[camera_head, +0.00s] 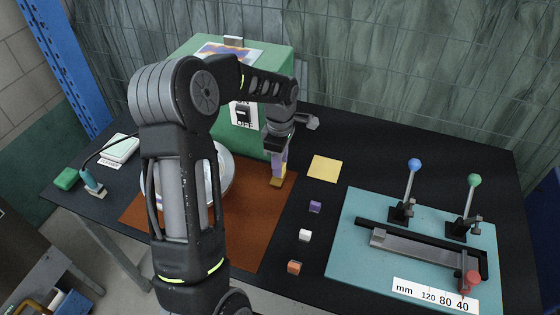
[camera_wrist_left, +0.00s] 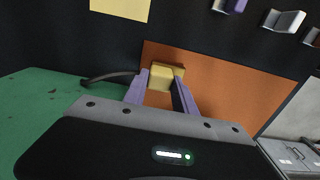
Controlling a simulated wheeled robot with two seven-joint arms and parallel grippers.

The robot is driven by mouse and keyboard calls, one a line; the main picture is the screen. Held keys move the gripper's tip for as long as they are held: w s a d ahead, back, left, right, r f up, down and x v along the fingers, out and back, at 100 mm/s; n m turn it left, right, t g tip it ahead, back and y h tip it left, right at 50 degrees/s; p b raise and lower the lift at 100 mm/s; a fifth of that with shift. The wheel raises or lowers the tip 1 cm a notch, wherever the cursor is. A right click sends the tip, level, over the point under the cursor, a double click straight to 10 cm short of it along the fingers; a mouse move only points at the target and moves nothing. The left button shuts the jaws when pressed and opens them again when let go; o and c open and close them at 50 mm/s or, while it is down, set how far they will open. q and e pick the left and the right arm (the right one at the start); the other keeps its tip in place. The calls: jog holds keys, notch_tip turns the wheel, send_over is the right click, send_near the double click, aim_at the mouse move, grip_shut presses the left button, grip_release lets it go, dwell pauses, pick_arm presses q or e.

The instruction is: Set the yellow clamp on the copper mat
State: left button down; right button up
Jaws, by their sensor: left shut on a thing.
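The yellow clamp (camera_head: 277,182) is between the fingertips of my left gripper (camera_head: 279,165), which is shut on it. In the left wrist view the clamp (camera_wrist_left: 166,77) shows between the two purple fingers of the left gripper (camera_wrist_left: 163,82). The copper mat (camera_head: 262,225) is the brown-orange sheet on the black table, and it also shows in the left wrist view (camera_wrist_left: 225,82). The clamp is at the mat's far right corner; I cannot tell whether it touches the mat. My left arm hides part of the mat. My right gripper is not in view.
A yellow square (camera_head: 325,168) lies right of the mat. Purple (camera_head: 315,207), white (camera_head: 305,235) and orange (camera_head: 294,267) clamps stand in a row beside the mat. A green box (camera_head: 250,142) stands behind. A teal board (camera_head: 360,235) with levers is at right. A white round dish (camera_head: 226,172) is partly hidden.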

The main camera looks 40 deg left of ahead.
pick_arm(q)
jog(key=shift+f, duration=0.2)
jog(key=c, duration=1.5)
grip_release()
jog(key=shift+f, duration=0.1)
jog(key=o, duration=0.5)
jog(key=shift+r, duration=0.25)
notch_tip(320, 180, up, 12)
jog(key=shift+b, duration=0.9)
